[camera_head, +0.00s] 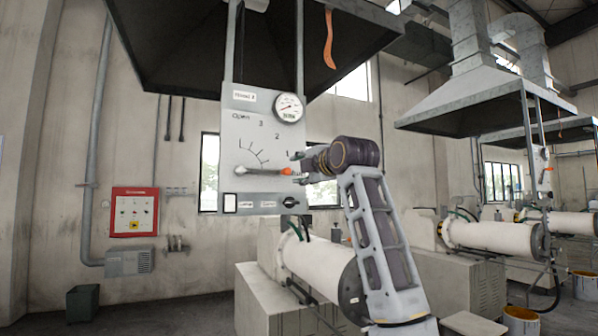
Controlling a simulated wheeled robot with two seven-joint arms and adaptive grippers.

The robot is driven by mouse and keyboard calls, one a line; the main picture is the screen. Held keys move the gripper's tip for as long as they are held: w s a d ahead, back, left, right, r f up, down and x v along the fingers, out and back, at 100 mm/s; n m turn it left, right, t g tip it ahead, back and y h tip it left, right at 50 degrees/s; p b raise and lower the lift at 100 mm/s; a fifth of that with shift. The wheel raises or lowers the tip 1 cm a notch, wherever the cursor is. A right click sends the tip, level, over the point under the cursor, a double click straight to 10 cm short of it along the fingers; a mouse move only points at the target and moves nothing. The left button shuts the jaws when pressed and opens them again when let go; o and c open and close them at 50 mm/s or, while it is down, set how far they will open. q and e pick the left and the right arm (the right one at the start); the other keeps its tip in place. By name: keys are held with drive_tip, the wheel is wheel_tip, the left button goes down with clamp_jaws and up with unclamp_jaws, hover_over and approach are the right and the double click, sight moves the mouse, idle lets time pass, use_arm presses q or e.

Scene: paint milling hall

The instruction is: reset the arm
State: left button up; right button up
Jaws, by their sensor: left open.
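The grey control panel (262,105) hangs in the middle under the black hood. Its lever (262,171) lies almost level and points right, below the printed 1, with an orange tip (286,171). My left arm rises from the bottom, right of the panel. My left gripper (298,169) is open and faces left at the lever's tip. One finger shows above the tip's height and one below it; I cannot tell whether they touch it. My right gripper is not in view.
A round gauge (289,108) sits at the panel's upper right and a black knob (291,202) at its lower right. A white mill cylinder (322,267) lies below. A red control box (134,212) is on the left wall. An orange strap (329,40) hangs above.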

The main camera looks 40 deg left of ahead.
use_arm(q)
drive_tip(key=shift+d, duration=0.2)
drive_tip(key=shift+n, duration=0.4)
idle(0.3)
